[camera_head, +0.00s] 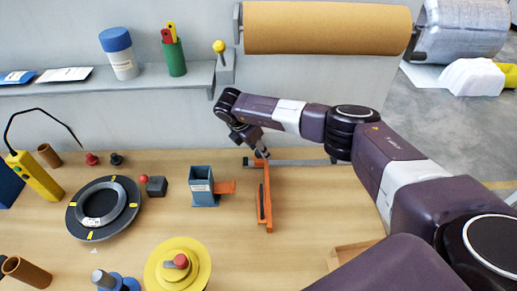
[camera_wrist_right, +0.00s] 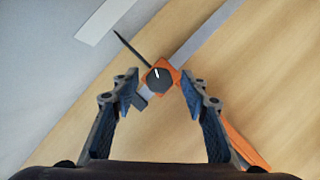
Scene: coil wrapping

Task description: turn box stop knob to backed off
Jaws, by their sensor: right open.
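The box stop knob (camera_wrist_right: 160,80) is a dark round knob with a short white mark, sitting on an orange block. In the right wrist view its mark points up and slightly left. My right gripper (camera_wrist_right: 160,92) is open, with one finger on each side of the knob and visible gaps to it. In the head view my right gripper (camera_head: 259,151) hangs over the top end of the long orange bar (camera_head: 266,200) and hides the knob there. My left gripper is in neither view.
A grey rail (camera_head: 305,162) crosses under the orange bar. A blue-grey holder (camera_head: 203,188) with an orange arm stands left of it. A black turntable ring (camera_head: 78,222) and a yellow disc (camera_head: 162,277) lie further left. A brown paper roll (camera_head: 325,28) hangs behind.

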